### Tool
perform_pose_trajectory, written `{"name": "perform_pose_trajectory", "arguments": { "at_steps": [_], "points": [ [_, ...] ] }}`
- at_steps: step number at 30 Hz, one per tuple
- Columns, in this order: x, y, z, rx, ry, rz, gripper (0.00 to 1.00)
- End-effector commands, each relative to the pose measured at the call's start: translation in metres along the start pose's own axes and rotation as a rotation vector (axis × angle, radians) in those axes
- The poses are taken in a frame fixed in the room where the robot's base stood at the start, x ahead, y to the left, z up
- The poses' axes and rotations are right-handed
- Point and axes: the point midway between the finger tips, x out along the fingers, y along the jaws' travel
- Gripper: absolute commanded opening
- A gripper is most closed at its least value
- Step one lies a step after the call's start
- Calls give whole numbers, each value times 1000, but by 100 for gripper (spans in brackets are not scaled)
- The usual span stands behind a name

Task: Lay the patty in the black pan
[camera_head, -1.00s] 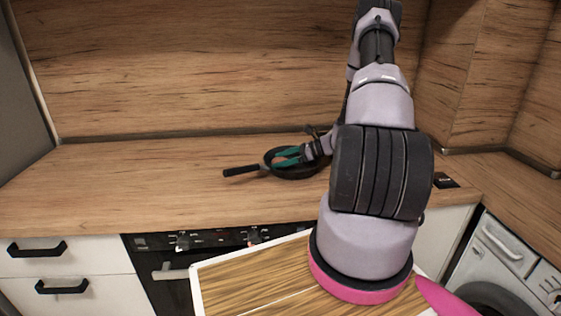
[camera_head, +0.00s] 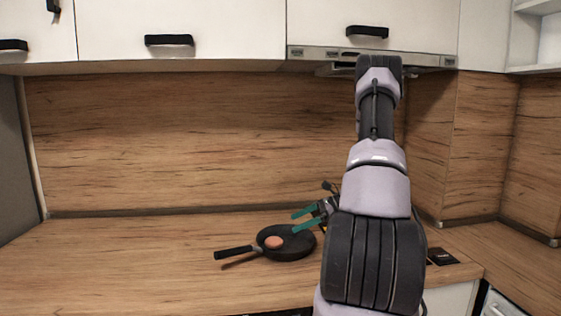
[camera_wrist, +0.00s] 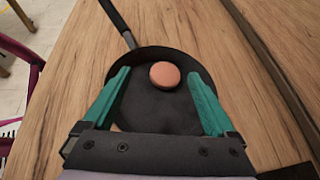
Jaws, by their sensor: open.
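The black pan (camera_head: 287,252) sits on the wooden worktop, its handle pointing left. The patty (camera_head: 274,242) is a round, reddish-brown disc lying inside the pan, toward the handle side. In the wrist view the patty (camera_wrist: 165,75) rests on the floor of the pan (camera_wrist: 160,112), near the handle end, apart from both fingers. My gripper (camera_head: 298,220) has green fingers spread wide and empty, above the far right part of the pan. In the wrist view my gripper (camera_wrist: 160,90) shows a finger on each side of the pan's inside.
The worktop (camera_head: 120,265) is clear to the left of the pan. A wooden splashback (camera_head: 190,145) stands behind it. White wall cupboards (camera_head: 180,30) and an extractor hood (camera_head: 320,53) hang above. A small dark plate (camera_head: 442,256) lies at the right.

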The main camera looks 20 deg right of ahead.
Motion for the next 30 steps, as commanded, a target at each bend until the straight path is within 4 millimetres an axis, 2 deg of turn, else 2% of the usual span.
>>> {"name": "perform_pose_trajectory", "arguments": {
  "at_steps": [1, 6, 15, 24, 30],
  "points": [
    [0, 4, 28, -76, 39, 37, 91],
    [0, 33, 107, -333, 183, 165, 91],
    [-13, 104, 218, -803, 425, 318, 91],
    [-42, 184, 292, -1286, 645, 359, 91],
    [-65, 228, 320, -1571, 762, 324, 91]
  ]
}}
